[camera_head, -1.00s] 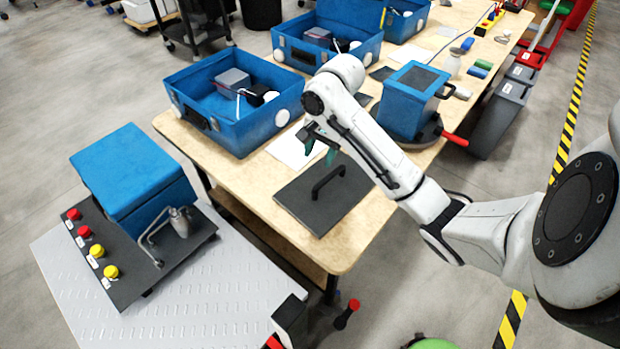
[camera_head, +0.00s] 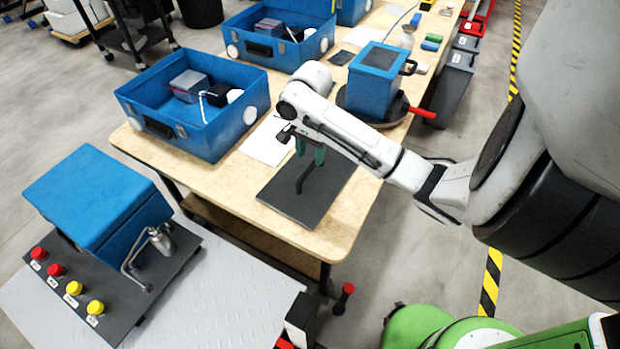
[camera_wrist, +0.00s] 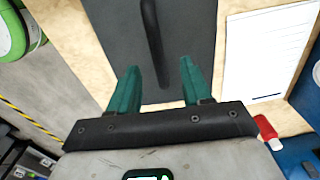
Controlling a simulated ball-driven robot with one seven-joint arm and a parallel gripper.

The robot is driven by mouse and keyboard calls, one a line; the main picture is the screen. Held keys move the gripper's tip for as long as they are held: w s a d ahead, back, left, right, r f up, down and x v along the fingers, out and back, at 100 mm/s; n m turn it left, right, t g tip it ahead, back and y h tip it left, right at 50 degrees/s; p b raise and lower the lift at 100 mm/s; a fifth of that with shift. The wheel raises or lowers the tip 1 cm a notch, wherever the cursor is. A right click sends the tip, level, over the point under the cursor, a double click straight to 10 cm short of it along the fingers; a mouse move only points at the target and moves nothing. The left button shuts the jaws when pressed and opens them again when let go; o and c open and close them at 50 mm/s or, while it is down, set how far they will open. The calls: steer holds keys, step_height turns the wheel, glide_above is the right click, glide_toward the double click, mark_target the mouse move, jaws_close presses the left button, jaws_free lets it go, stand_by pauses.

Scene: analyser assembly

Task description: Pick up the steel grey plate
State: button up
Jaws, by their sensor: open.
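The steel grey plate (camera_head: 318,205) is a dark flat rectangle with a black bar handle (camera_head: 303,178), lying flat on the wooden table near its front corner. My gripper (camera_head: 311,156) is open and empty, with green fingers pointing down over the plate by the handle. In the wrist view the plate (camera_wrist: 190,45) fills the top middle, and the handle (camera_wrist: 153,45) runs down toward the gap between my fingertips (camera_wrist: 160,80). The handle lies nearer the left finger. I cannot tell how high the fingers are above it.
A white paper sheet (camera_head: 265,143) lies beside the plate. An open blue case (camera_head: 195,140) stands behind it to the left. A blue box on a round base with a red handle (camera_head: 372,85) stands to the right. A control panel with buttons (camera_head: 110,285) is at the front left.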

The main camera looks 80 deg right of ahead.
mark_target(311, 166)
steer(key=shift+a+f, duration=0.2)
steer(key=shift+f, duration=1.75)
jaws_close()
steer(key=shift+r, duration=0.1)
